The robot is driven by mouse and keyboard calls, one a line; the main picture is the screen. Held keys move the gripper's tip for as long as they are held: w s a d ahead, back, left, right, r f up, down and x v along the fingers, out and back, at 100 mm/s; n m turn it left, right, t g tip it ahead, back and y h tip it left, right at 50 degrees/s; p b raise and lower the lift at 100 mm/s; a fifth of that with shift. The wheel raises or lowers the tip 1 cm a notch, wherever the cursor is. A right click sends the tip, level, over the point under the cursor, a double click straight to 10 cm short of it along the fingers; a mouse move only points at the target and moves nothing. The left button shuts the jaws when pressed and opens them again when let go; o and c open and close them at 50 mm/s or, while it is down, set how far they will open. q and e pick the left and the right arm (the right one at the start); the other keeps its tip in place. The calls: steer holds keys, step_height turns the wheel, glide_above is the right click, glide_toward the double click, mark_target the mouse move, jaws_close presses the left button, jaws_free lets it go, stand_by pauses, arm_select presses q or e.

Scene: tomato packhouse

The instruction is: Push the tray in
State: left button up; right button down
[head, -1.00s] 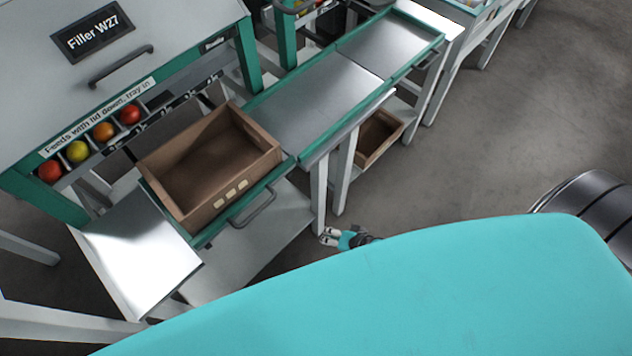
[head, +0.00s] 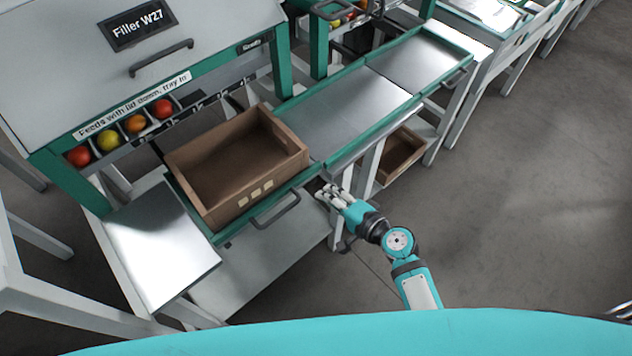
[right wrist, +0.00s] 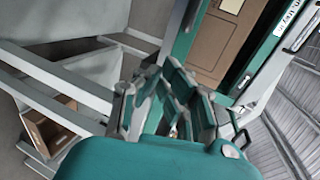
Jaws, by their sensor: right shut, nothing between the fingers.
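The tray (head: 240,227) with a green front edge and a dark bar handle (head: 277,211) sticks out from the Filler W27 (head: 160,85) in the head view. A brown open crate (head: 240,200) with pale labels on its front stands on it, and its inside looks empty. My right gripper (head: 326,192) is shut and empty, just right of the handle near the tray's right front corner. It appears apart from the handle. The gripper's fingers (right wrist: 172,85) fill the middle of the right wrist view. My left gripper is not in view.
The filler's lid (head: 100,50) is down. A metal table (head: 335,110) stands right of the tray, with another brown crate (head: 400,152) on a shelf below. A bare metal plate (head: 160,240) lies left of the tray. Open floor (head: 540,180) is at right.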

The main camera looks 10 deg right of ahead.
mark_target(308, 179)
steer(key=w+a, duration=0.2)
steer(key=w, duration=0.1)
steer(key=shift+w+a+f+p, duration=0.1)
steer(key=shift+a+p, duration=0.05)
steer(key=shift+p, duration=0.2)
steer(key=shift+w+a, duration=0.25)
steer(key=shift+w, duration=0.1)
